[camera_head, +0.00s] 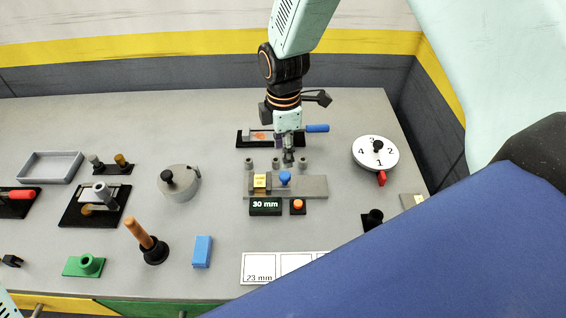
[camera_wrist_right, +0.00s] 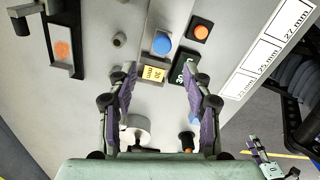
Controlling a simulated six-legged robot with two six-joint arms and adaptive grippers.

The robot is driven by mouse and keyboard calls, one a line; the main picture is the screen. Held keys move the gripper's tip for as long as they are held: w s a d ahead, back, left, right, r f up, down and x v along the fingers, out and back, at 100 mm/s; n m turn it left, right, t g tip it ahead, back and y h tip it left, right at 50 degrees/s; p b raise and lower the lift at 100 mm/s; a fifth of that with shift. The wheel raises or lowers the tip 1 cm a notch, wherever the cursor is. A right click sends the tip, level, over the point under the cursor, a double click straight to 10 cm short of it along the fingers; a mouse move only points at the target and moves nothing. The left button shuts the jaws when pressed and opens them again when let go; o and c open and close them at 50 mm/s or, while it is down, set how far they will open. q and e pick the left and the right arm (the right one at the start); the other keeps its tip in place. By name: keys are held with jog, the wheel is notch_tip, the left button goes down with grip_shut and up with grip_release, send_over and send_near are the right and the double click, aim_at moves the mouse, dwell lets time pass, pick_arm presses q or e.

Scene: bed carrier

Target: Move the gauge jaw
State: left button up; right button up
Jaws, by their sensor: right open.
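The gauge stands mid-table as a grey plate (camera_head: 315,187) with a blue knob (camera_head: 284,178), which I take to be on the gauge jaw, and a yellow labelled block (camera_head: 260,181) left of it. Its black display (camera_head: 265,207) reads 30 mm. The blue knob (camera_wrist_right: 161,44) and yellow block (camera_wrist_right: 153,73) also show in the right wrist view. My right gripper (camera_head: 288,159) is open, pointing down just behind the knob, holding nothing visible. In the wrist view its fingers (camera_wrist_right: 160,78) are spread. A gripper-like part, probably my left one (camera_wrist_right: 263,163), shows at lower right; its fingers are unclear.
An orange button (camera_head: 298,205) sits before the gauge. A numbered dial (camera_head: 375,153) is at right, a white labelled strip (camera_head: 258,268) in front, and a blue block (camera_head: 202,251) front left.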

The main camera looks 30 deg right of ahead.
aim_at(283, 176)
jog(key=shift+d+f, duration=0.1)
jog(key=shift+d, duration=0.05)
jog(key=f, duration=0.6)
jog(key=shift+s+a+f, duration=0.15)
jog(key=shift+a+f, duration=0.2)
jog(key=shift+d+f, duration=0.15)
jog(key=shift+f, duration=0.1)
jog(key=shift+s+d+f, duration=0.1)
jog(key=shift+f, duration=0.05)
jog(key=shift+a, duration=0.2)
